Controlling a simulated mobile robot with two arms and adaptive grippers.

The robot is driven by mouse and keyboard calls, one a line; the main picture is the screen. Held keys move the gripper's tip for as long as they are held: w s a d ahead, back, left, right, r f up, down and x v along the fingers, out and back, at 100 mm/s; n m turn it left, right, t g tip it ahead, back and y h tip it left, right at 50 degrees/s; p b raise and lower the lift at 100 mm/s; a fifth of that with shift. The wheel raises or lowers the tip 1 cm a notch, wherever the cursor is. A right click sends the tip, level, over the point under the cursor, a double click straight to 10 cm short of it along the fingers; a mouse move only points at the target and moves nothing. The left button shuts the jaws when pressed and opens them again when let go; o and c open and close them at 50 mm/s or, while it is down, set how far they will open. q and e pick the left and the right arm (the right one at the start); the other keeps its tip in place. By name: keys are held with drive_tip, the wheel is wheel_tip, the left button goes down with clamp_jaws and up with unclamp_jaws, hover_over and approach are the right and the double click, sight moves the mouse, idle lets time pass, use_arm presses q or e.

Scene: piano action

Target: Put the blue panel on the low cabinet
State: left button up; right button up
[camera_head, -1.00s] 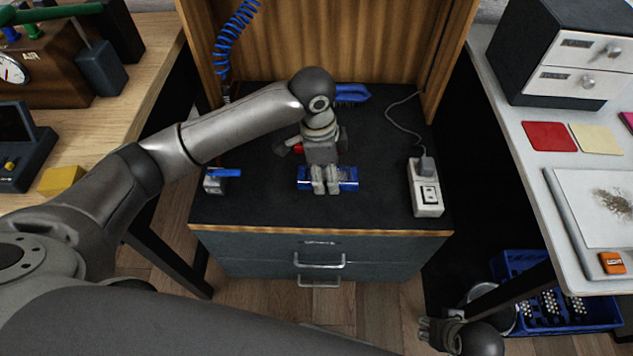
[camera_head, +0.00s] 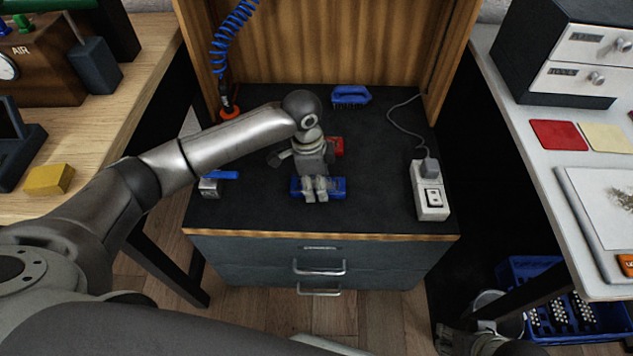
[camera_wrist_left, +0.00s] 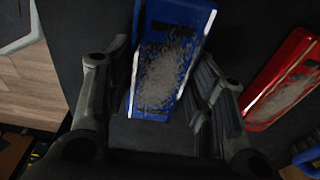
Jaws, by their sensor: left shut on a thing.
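The blue panel (camera_head: 336,187) is at the front middle of the low cabinet (camera_head: 380,205), under my left gripper (camera_head: 316,196). In the left wrist view the blue panel (camera_wrist_left: 168,60) shows a grey speckled patch, and the fingers of my left gripper (camera_wrist_left: 158,105) are on either side of it. My left gripper is shut on the panel. I cannot tell whether the panel touches the black cabinet top. My right gripper (camera_head: 455,338) is low at the bottom right, partly cut off, and its fingers are unclear.
A red panel (camera_head: 337,146) lies behind my left gripper. A blue brush (camera_head: 350,95) lies at the back, a power strip (camera_head: 430,190) at the right, and a small blue-handled tool (camera_head: 211,187) at the left. Side tables flank the cabinet.

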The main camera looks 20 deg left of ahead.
drive_tip(key=shift+r, duration=0.1)
use_arm(q)
drive_tip(key=o, duration=1.1)
drive_tip(key=shift+f, duration=0.1)
drive_tip(key=r, duration=0.2)
drive_tip(key=r+p, duration=0.1)
drive_tip(key=r, duration=0.1)
drive_tip(key=shift+a+r, duration=0.2)
drive_tip(key=shift+r, duration=0.05)
wheel_tip(320, 180, up, 8)
drive_tip(key=p, duration=0.2)
drive_tip(key=shift+s+a, duration=0.2)
drive_tip(key=shift+a, duration=0.25)
use_arm(e)
drive_tip(key=x, duration=0.7)
drive_tip(key=shift+s+f+g, duration=0.3)
drive_tip(key=shift+f, duration=0.1)
use_arm(q)
drive_tip(key=shift+f, duration=0.15)
use_arm(e)
drive_tip(key=shift+a, duration=0.15)
